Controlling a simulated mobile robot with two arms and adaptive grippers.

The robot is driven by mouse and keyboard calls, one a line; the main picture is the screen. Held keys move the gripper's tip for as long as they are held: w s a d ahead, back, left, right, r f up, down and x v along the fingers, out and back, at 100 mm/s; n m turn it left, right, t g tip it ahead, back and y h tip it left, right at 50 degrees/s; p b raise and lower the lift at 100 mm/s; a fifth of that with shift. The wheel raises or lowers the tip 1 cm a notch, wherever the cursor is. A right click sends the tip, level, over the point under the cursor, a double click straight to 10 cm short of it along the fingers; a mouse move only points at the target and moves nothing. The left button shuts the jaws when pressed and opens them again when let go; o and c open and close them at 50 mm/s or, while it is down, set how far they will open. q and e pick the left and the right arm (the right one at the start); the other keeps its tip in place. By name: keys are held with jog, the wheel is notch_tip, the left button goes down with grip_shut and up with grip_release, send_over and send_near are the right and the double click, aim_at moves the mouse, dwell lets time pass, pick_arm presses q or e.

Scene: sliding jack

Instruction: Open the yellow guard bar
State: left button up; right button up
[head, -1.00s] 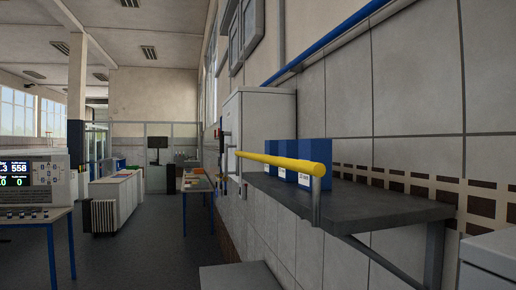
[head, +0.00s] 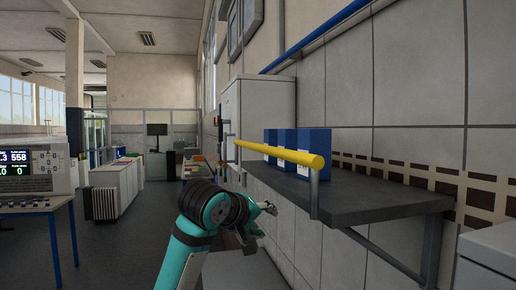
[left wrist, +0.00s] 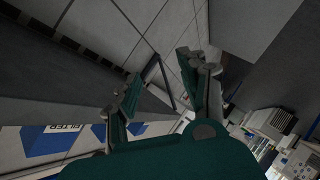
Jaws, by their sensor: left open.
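The yellow guard bar (head: 280,153) runs level along the front of a dark wall shelf in the head view. A grey upright post (head: 314,195) stands at its near end. My left gripper (head: 268,208) is below and left of the bar, apart from it, and is partly hidden behind my own arm. In the left wrist view its two fingers (left wrist: 167,85) are spread with nothing between them. I cannot make out the yellow bar in that view. My right gripper is not in view.
Blue boxes (head: 312,142) stand on the dark shelf (head: 385,203) behind the bar; they also show in the left wrist view (left wrist: 55,142). A grey cabinet (head: 262,105) is on the wall beyond. A bench with instruments (head: 35,205) stands at left. The floor between is clear.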

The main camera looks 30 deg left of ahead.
aim_at(255, 146)
pick_arm(q)
jog(key=s+a+r+n+t, duration=0.1)
jog(key=s+a+r+n, duration=0.25)
jog(key=r, duration=0.55)
jog(key=s+a+r+n+t, duration=0.2)
jog(key=s+r, duration=0.3)
jog(key=r, duration=0.5)
jog(key=shift+m, duration=0.25)
jog(key=w+f+p, duration=0.1)
jog(key=w+p, duration=0.1)
jog(key=w, duration=0.3)
jog(key=w+a+f+p, duration=0.1)
jog(key=w+p, duration=0.2)
jog(key=w, duration=0.2)
jog(key=w+p, duration=0.2)
jog(key=w, duration=0.4)
jog(key=shift+w+a+f+p, duration=0.1)
jog(key=shift+a+f+p, duration=0.2)
jog(key=shift+f+p, duration=0.1)
jog(key=shift+w+f, duration=0.2)
jog(key=shift+w, duration=0.35)
grip_shut()
